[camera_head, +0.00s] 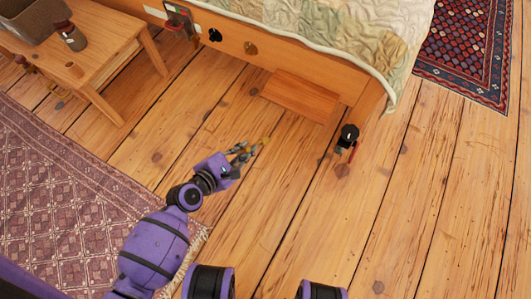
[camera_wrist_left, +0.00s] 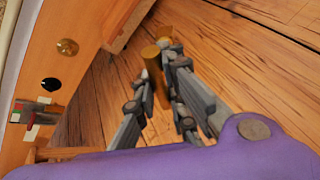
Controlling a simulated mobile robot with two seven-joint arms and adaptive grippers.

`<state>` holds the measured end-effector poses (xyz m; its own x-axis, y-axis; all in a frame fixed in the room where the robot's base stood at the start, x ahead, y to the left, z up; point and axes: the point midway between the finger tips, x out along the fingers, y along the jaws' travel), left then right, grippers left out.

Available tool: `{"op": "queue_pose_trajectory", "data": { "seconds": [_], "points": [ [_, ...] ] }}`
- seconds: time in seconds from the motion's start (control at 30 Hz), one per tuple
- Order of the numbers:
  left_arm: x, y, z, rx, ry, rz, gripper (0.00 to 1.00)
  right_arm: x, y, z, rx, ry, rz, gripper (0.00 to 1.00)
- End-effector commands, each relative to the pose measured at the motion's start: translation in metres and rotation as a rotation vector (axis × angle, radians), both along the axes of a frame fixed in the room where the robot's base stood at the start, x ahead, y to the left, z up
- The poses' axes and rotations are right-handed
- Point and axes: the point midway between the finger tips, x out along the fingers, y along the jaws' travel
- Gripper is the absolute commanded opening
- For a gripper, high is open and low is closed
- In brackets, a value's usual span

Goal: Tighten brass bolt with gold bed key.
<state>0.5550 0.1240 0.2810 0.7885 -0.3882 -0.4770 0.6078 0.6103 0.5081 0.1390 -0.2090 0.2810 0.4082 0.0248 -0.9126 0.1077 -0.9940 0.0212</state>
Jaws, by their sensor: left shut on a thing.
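My left gripper (camera_head: 246,152) is shut on the gold bed key (camera_head: 261,144) and holds it in front of the bed, with floorboards behind. In the left wrist view the key (camera_wrist_left: 162,78) sits between the fingers of the left gripper (camera_wrist_left: 163,85). The brass bolt (camera_head: 251,48) is a round head on the bed's side rail, beyond the key and apart from it. The bolt also shows in the left wrist view (camera_wrist_left: 67,47), left of the key. My right gripper is not in view.
A black bolt (camera_head: 215,35) and a clamp-like device (camera_head: 180,18) are on the rail left of the brass bolt. A wooden panel (camera_head: 300,96) is below the rail. A black-and-red fitting (camera_head: 347,142) is near the bed's corner. A wooden table (camera_head: 75,64) stands left. Floor between is clear.

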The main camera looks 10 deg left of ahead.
Motion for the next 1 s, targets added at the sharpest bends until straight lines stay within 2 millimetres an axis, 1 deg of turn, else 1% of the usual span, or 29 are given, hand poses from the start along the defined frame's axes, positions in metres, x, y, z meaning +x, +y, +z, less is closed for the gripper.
{"op": "queue_pose_trajectory", "data": {
  "seconds": [0.03,0.23,0.4,0.53,0.73,1.0],
  "points": [
    [0.003,0.01,-0.003,-0.014,-0.012,0.061,0.0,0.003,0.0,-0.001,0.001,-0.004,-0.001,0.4],
    [0.016,0.04,0.003,-0.029,-0.058,0.199,0.0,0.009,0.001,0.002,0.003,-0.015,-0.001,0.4],
    [0.027,0.074,0.014,-0.035,-0.112,0.326,0.0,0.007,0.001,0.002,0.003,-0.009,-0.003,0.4],
    [0.032,0.095,0.025,-0.044,-0.161,0.411,0.0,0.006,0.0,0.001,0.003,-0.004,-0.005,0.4],
    [0.034,0.108,0.035,-0.049,-0.218,0.464,0.0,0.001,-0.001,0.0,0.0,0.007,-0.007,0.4],
    [0.036,0.108,0.037,-0.069,-0.278,0.476,0.0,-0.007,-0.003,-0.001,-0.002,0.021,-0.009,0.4]
  ]
}}
